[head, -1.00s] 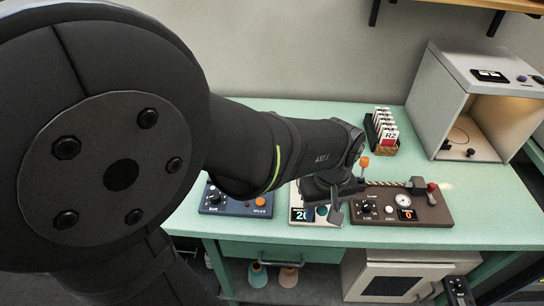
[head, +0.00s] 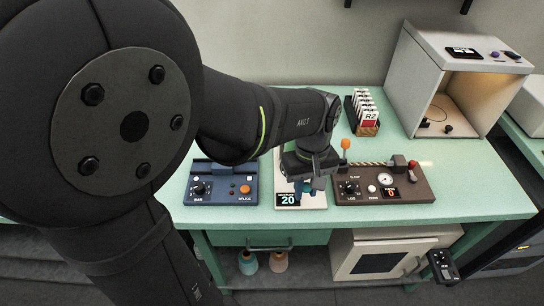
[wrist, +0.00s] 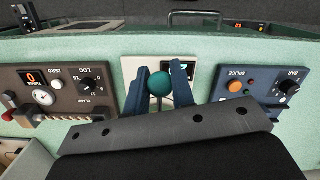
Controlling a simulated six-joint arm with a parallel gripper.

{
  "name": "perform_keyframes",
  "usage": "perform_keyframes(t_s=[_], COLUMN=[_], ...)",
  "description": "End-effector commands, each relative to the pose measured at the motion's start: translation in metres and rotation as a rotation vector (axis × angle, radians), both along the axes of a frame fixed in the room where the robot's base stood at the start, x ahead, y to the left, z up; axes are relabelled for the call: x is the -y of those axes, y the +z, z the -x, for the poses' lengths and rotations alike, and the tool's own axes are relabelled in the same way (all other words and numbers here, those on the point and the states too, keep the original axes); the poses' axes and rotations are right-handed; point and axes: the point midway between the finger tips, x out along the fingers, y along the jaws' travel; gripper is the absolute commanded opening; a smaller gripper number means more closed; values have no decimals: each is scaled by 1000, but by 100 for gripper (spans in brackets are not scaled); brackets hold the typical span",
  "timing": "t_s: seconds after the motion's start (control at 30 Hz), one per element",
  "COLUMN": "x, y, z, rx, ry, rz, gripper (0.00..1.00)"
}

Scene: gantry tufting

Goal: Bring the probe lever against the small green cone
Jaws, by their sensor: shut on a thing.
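In the wrist view my gripper (wrist: 160,72) has its two dark blue fingers shut on a teal ball knob (wrist: 160,85). The knob tops a short thin stem on the white unit, which I take as the probe lever. In the head view my gripper (head: 309,188) is low over the right part of this white unit (head: 313,203), whose display reads 20; my wrist hides much of the lever there. The only green cone I can make out is a teal one (head: 248,264) on the shelf under the table; beside the lever, no cone is clear.
A blue splice panel (head: 222,190) stands left of the white unit. A brown clamp panel (head: 362,198) with a gauge and an orange-topped post stands close on its right. A card rack (head: 366,127) and a grey open booth (head: 408,75) stand behind. The table's front edge (head: 400,217) is close.

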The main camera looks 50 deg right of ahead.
Motion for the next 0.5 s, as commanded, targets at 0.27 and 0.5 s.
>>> perform_keyframes(t_s=[0.27, 0.5], x=[17, 30], y=[13, 20], z=[-17, -30], rx=[-145, -259], ry=[4, 3], rz=[-143, -259], gripper=[0, 0])
